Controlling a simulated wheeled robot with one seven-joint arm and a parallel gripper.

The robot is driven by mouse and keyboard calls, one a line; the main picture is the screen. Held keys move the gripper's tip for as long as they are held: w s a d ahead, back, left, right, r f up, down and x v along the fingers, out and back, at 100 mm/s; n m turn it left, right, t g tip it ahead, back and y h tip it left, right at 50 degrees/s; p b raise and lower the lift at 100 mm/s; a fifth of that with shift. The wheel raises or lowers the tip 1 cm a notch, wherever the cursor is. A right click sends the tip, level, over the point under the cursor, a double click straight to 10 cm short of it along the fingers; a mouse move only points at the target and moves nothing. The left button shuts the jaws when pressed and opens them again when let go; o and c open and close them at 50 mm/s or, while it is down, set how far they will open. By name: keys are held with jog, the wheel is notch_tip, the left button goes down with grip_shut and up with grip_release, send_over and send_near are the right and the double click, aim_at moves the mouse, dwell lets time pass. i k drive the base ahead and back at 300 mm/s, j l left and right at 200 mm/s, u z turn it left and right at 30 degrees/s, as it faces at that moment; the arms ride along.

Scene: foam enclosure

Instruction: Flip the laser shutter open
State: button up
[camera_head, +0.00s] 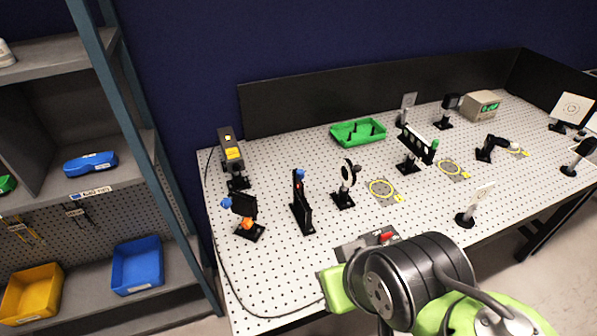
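A grey and black laser box (231,153) with yellow labels sits at the left end of the perforated optical table (262,275). In front of it is a mount with a tilted black plate (243,206), a blue knob on its left and an orange part below. To its right stands a black upright mount (301,205) with a blue knob on top and a small red spot. I cannot tell for certain which of these is the shutter. My gripper (336,288) is at the table's front edge, apart from both mounts. My black wrist hides most of it, so its opening does not show.
A round lens mount (345,185), a green tray (358,132) and a white card on a post (477,204) stand on the table. A flat grey plate with a red part (386,237) lies behind my wrist. A shelf with bins (137,265) is at left.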

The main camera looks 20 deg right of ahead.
aim_at(300, 174)
jog(key=k+j+z, duration=0.1)
jog(key=k+j, duration=0.25)
jog(key=j, duration=0.25)
jog(key=j+z, duration=0.4)
jog(key=j, duration=0.95)
jog(key=i+j+z, duration=0.35)
jog(key=i+j, duration=0.7)
